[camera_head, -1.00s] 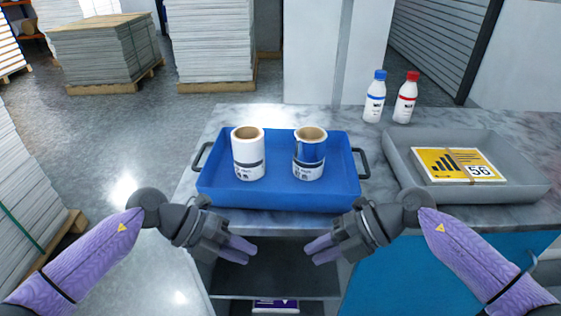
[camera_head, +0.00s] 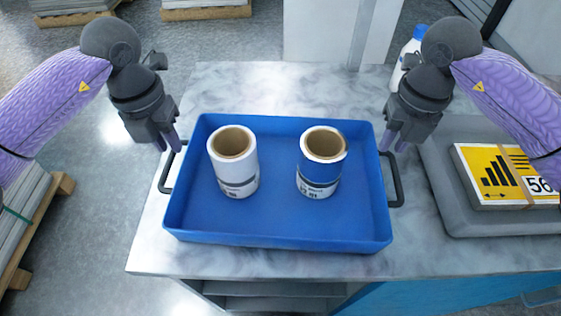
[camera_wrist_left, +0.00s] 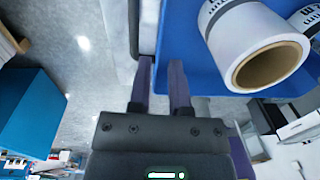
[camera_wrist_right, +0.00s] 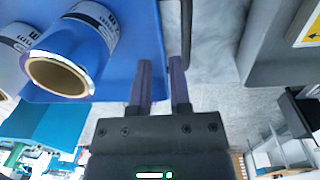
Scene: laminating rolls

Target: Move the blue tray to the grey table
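The blue tray (camera_head: 275,225) sits flat on a grey-white marble worktop (camera_head: 215,90); no separate grey table is identifiable. It has dark handles at its left (camera_head: 164,174) and right (camera_head: 397,182) ends. A white roll (camera_head: 236,165) and a blue-and-white roll (camera_head: 321,165) stand upright in it. My left gripper (camera_head: 169,146) points down at the left handle, fingers apart and empty. My right gripper (camera_head: 398,143) does the same at the right handle. In the wrist views the left fingers (camera_wrist_left: 163,75) and right fingers (camera_wrist_right: 160,75) show a gap; contact with the handles is unclear.
A grey tray (camera_head: 450,215) with a yellow-and-white pack (camera_head: 500,175) lies close to the right of the blue tray. A bottle (camera_head: 411,45) is partly hidden behind my right arm. The worktop behind the blue tray is clear.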

